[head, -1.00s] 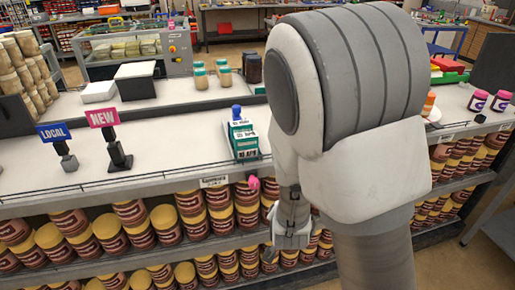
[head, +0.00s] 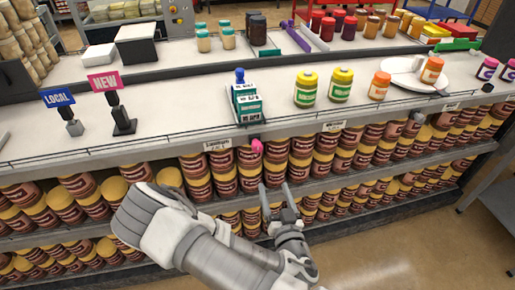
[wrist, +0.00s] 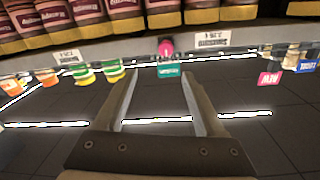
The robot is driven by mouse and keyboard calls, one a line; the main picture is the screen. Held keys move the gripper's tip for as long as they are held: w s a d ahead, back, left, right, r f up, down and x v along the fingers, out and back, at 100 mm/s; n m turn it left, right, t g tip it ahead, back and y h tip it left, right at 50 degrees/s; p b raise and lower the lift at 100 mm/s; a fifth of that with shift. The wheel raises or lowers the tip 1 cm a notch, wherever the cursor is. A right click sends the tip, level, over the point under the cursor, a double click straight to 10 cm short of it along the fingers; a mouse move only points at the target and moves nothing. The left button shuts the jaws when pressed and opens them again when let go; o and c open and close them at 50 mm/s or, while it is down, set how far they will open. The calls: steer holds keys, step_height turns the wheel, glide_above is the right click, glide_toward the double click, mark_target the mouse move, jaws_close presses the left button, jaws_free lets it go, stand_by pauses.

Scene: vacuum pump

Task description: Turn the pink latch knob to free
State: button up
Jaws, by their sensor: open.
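The pink latch knob (head: 257,147) sticks out at the front edge of the counter, just below the green-and-white pump unit (head: 246,103) with a blue top. My gripper (head: 276,190) is below and slightly right of the knob in the head view, in front of the lower shelves. Its two fingers are apart and nothing is between them. In the wrist view the knob (wrist: 166,49) shows beyond the open fingertips (wrist: 160,75), roughly centred between them and not touching. The knob's turn angle is too small to read.
Shelves of brown-and-yellow jars (head: 300,160) lie under the counter, close to my gripper. LOCAL (head: 58,97) and NEW (head: 104,82) signs stand at left. Yellow-lidded jars (head: 341,85) and a white plate (head: 412,76) stand at right. Floor is open at lower right.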

steer(key=b, duration=0.8)
glide_toward(258, 150)
steer(key=shift+n+y, duration=0.3)
steer(key=shift+n, duration=0.1)
steer(key=p+x, duration=0.1)
steer(key=x, duration=0.9)
steer(key=shift+w+f, duration=0.1)
steer(key=shift+w, duration=0.25)
jaws_close()
